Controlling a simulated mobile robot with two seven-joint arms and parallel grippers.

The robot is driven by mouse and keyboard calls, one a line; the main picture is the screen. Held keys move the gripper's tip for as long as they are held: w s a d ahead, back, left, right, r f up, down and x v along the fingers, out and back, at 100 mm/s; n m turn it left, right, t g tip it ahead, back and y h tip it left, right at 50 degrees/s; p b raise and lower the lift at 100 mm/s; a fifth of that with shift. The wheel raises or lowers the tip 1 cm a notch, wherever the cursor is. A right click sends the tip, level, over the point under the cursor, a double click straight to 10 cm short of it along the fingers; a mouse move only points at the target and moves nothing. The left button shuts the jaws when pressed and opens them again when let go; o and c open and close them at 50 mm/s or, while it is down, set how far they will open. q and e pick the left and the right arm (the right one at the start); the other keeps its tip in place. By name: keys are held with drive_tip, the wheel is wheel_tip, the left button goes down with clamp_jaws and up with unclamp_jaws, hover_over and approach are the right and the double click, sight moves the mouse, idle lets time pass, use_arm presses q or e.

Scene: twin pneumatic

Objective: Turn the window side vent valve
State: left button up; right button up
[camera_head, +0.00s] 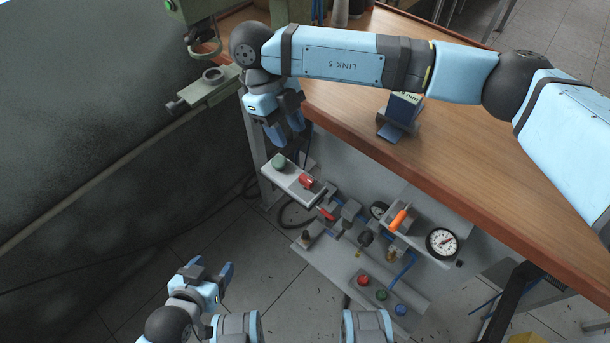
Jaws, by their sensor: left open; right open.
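A pneumatic panel hangs under the front edge of the wooden bench. It carries a red handle (306,181) on a pale block at its left end, a smaller red lever (326,214) just below right of it, and an orange lever (399,220) near the round gauge (442,242). I cannot tell which of these is the window side vent valve. My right gripper (287,133) is open and empty, pointing down in front of the bench edge, above the red handle in the picture. My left gripper (213,272) is open and empty at the lower left, well apart from the panel.
A green knob (279,161) sits beside the red handle. Red, green and blue buttons (381,295) line the lower shelf. The wooden bench top (470,140) holds a small dark blue device (400,113). A green machine (192,12) stands at the upper left. The floor at lower left is clear.

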sight(306, 179)
drive_tip(key=x, duration=1.2)
drive_tip(key=shift+a+f, duration=0.1)
drive_tip(key=shift+f, duration=0.05)
clamp_jaws()
